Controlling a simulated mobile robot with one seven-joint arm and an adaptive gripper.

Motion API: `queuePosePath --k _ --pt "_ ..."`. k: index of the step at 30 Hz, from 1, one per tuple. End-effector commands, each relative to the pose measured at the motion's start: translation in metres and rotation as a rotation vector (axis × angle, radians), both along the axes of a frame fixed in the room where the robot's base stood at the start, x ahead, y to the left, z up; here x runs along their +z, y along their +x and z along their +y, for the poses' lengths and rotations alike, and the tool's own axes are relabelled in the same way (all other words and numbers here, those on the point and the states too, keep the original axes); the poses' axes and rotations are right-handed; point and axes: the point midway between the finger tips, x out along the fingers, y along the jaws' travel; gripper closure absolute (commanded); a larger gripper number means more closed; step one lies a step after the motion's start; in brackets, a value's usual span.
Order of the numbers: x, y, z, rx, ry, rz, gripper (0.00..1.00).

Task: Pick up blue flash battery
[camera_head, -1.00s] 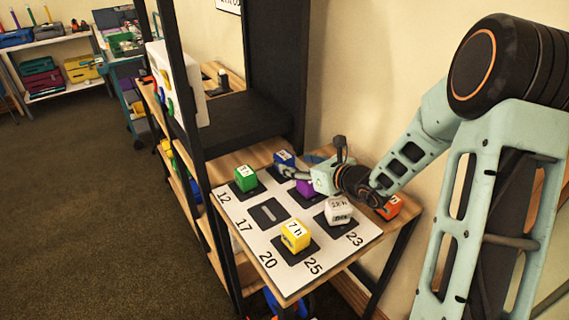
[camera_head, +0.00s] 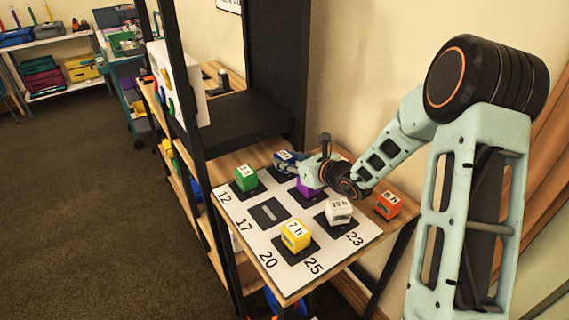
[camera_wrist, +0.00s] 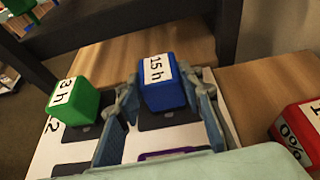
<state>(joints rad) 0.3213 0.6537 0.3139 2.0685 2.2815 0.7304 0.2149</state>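The blue flash battery (camera_head: 284,156) is a block labelled "15 h" on a dark square at the back of the white numbered board (camera_head: 248,232). In the wrist view the blue battery (camera_wrist: 160,90) stands between the two fingers of my gripper (camera_wrist: 161,92). The fingers are spread, one at each side of it, with slim gaps; whether either touches is hard to tell. In the head view my gripper (camera_head: 291,164) reaches in from the right at the battery, partly covering it.
Green (camera_head: 245,178), yellow (camera_head: 295,236), white (camera_head: 338,211) and purple (camera_head: 304,187) blocks stand on the board near my gripper. An orange-red block (camera_head: 388,204) sits on the wood at right. A black shelf post (camera_head: 190,110) rises at left.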

Motion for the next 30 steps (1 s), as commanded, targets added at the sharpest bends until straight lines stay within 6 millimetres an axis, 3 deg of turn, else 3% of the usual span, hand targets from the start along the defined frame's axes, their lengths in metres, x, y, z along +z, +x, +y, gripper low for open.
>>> queuePosePath --k 1,7,20,25,30 --pt "0.0 0.0 0.0 0.0 0.0 0.0 0.78" --pt "0.0 0.0 0.0 0.0 0.0 0.0 1.0" --pt "0.011 0.001 0.0 0.001 0.0 -0.005 1.0" --pt "0.035 0.001 0.0 0.0 -0.001 -0.008 1.0" --pt "0.056 -0.018 -0.003 0.0 -0.001 -0.006 1.0"
